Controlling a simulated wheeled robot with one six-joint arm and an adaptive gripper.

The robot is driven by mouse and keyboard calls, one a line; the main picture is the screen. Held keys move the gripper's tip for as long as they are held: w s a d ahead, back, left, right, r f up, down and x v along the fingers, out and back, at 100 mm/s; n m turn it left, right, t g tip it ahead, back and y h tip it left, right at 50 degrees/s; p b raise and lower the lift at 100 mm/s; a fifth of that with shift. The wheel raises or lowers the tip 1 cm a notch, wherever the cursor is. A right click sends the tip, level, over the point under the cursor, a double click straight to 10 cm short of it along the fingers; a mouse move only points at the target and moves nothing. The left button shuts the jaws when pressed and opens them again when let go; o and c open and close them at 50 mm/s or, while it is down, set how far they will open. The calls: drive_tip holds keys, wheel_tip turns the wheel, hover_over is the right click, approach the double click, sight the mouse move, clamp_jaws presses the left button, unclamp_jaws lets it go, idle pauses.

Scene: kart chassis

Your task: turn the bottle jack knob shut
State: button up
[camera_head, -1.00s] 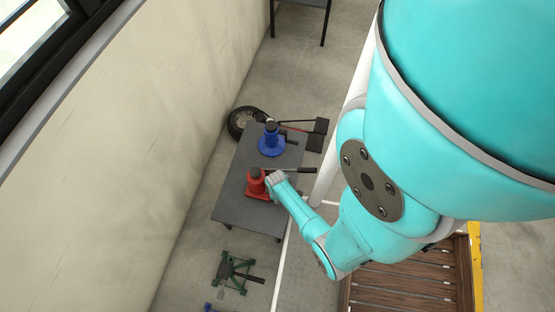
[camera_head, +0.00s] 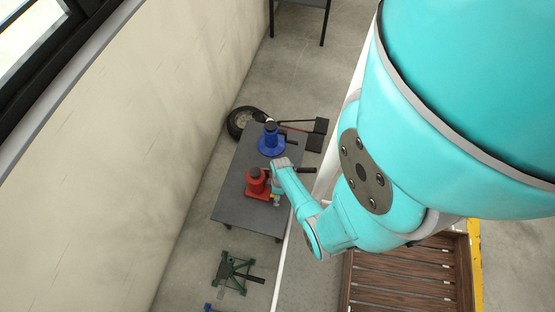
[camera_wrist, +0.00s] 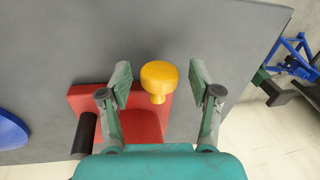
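The red bottle jack (camera_head: 256,184) stands on the grey table, and its red base also shows in the wrist view (camera_wrist: 146,126). Its yellow knob (camera_wrist: 159,76) is between the two fingers of my gripper (camera_wrist: 160,82), with a clear gap on each side. My gripper is open and not touching the knob. In the head view, a small yellow spot of the knob (camera_head: 276,197) shows just right of the red base, below my wrist. The fingers are hard to make out there.
The grey table (camera_head: 233,208) also holds a blue jack (camera_head: 271,142) farther back. A wheel (camera_head: 240,122) lies beyond the table. A green stand (camera_head: 231,270) is on the floor in front. A wall runs along the left.

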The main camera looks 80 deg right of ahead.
drive_tip(key=shift+r, duration=0.1)
wheel_tip(320, 180, up, 12)
drive_tip(key=d, duration=0.2)
drive_tip(key=shift+f, duration=0.2)
idle(0.3)
